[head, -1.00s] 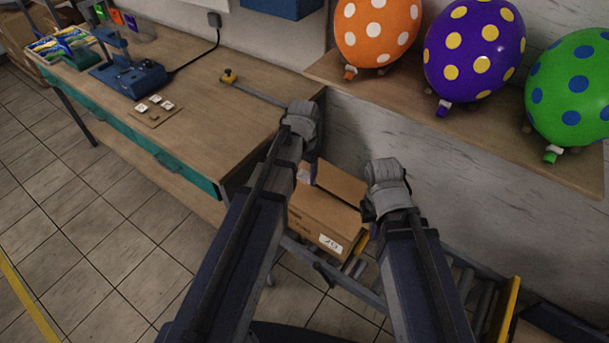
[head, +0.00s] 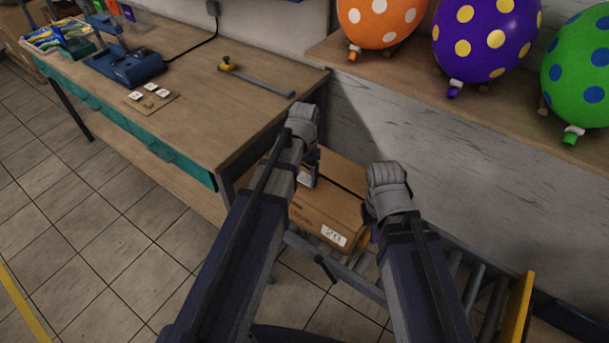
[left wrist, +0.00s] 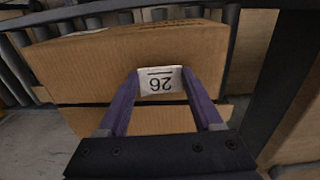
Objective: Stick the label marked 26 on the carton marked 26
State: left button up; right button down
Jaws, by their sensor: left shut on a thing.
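The carton (head: 330,207) is a brown cardboard box with a dark seam, below and between my two arms in the head view. It bears a white number tag (head: 333,236) on its near side, too small to read surely. My left gripper (head: 308,180) is over the carton's left part. In the left wrist view its purple fingers (left wrist: 164,88) are shut on a white label (left wrist: 160,81) that reads 26 upside down. The carton's brown face (left wrist: 75,65) is right behind the label; touching or apart, I cannot tell. My right gripper (head: 371,212) is beside the carton's right side, its fingers mostly hidden.
The carton rests on a roller conveyor (head: 470,285) with a yellow end plate (head: 517,310). A wooden table (head: 215,110) holds a blue press (head: 125,65) and a small board with white pieces (head: 150,97). Spotted balloons (head: 487,38) sit on the shelf (head: 420,90).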

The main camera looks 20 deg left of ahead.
pick_arm(q)
jog(key=shift+f, duration=0.4)
jog(key=o, duration=1.3)
notch_tip(320, 180, up, 8)
jog(key=p, duration=0.8)
jog(key=shift+r, duration=0.15)
